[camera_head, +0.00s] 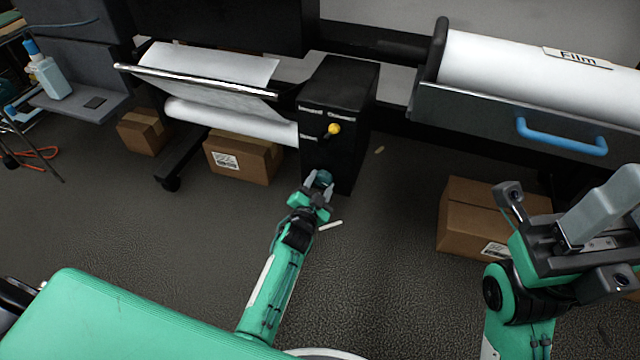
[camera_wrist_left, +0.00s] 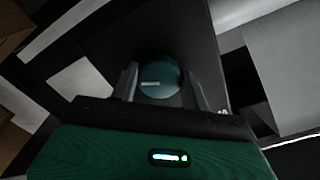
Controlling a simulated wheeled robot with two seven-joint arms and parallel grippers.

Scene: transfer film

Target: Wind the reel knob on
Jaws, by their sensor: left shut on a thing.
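The reel knob (camera_head: 323,178) is a round dark teal knob low on the front of a black box (camera_head: 345,85). In the left wrist view the knob (camera_wrist_left: 158,77) carries a short pale mark that lies about level. My left gripper (camera_head: 317,179) is shut on the knob, one finger on each side of it; the fingers also show in the left wrist view (camera_wrist_left: 160,88). A yellow-tipped lever (camera_head: 334,128) sits higher on the box. A white film roll (camera_head: 230,120) runs into the box from the left. My right gripper (camera_head: 575,235) is at the right, apart from everything, its fingers spread.
A drawer with a blue handle (camera_head: 562,137) holds a white roll labelled Film (camera_head: 540,65) at the upper right. Cardboard boxes (camera_head: 243,158) (camera_head: 470,218) stand on the floor. A spray bottle (camera_head: 48,75) stands on a shelf at the left. The floor between is mostly clear.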

